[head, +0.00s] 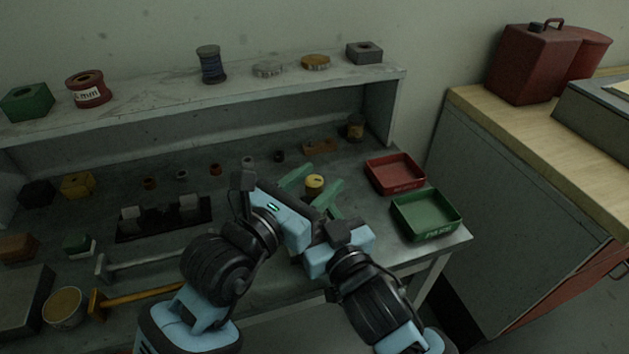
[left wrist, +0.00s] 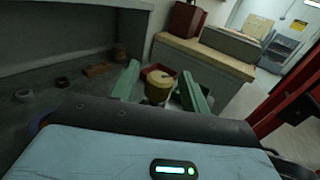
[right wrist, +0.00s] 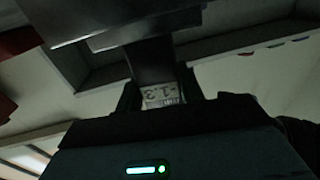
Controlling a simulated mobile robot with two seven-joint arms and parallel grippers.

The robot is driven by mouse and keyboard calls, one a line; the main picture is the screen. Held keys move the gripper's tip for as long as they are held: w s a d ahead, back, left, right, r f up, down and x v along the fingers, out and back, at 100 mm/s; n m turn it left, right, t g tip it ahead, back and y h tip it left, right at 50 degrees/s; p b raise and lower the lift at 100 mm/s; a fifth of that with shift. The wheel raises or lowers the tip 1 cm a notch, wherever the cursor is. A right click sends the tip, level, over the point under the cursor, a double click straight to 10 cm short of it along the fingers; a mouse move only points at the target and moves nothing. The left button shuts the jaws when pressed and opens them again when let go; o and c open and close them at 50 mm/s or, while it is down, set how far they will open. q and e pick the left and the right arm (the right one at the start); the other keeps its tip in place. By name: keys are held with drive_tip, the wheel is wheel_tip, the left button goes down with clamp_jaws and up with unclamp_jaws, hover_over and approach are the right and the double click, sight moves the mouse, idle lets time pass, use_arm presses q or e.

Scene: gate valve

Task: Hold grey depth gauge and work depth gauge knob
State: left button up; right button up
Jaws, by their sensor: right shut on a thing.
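The depth gauge knob (head: 314,183) is a short yellow cylinder above the bench, in the middle of the head view. My left gripper (head: 312,186) has green fingers, spread to either side of the knob. In the left wrist view the knob (left wrist: 159,88) stands between the fingertips, with a visible gap at each side. My right gripper (right wrist: 160,92) is shut on the grey depth gauge (right wrist: 162,95), whose readout label shows between its dark fingers in the right wrist view. In the head view the gauge body is mostly hidden behind my grippers.
A red tray (head: 395,187) and a green tray (head: 427,233) stand at the bench's right end. A shelf (head: 220,100) with tins and a spool runs along the back. A dark rack, hammers and several small rings lie to the left.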

use_arm(q)
drive_tip(key=shift+a, duration=0.15)
drive_tip(key=v, duration=1.2)
drive_tip(key=shift+o, duration=0.2)
drive_tip(key=shift+d+r, duration=0.1)
drive_tip(key=shift+d, duration=0.15)
drive_tip(key=w+d+m+g+y, duration=0.1)
drive_tip(key=w+d+m+g, duration=0.1)
drive_tip(key=d+m+g, duration=1.35)
drive_tip(key=m+t+y, duration=0.2)
drive_tip(key=m+y, duration=0.5)
drive_tip(key=y, duration=0.3)
approach(314, 179)
drive_tip(key=shift+g, duration=0.25)
drive_tip(key=f, duration=0.9)
drive_tip(key=shift+w+d, duration=0.15)
drive_tip(key=shift+w, duration=0.05)
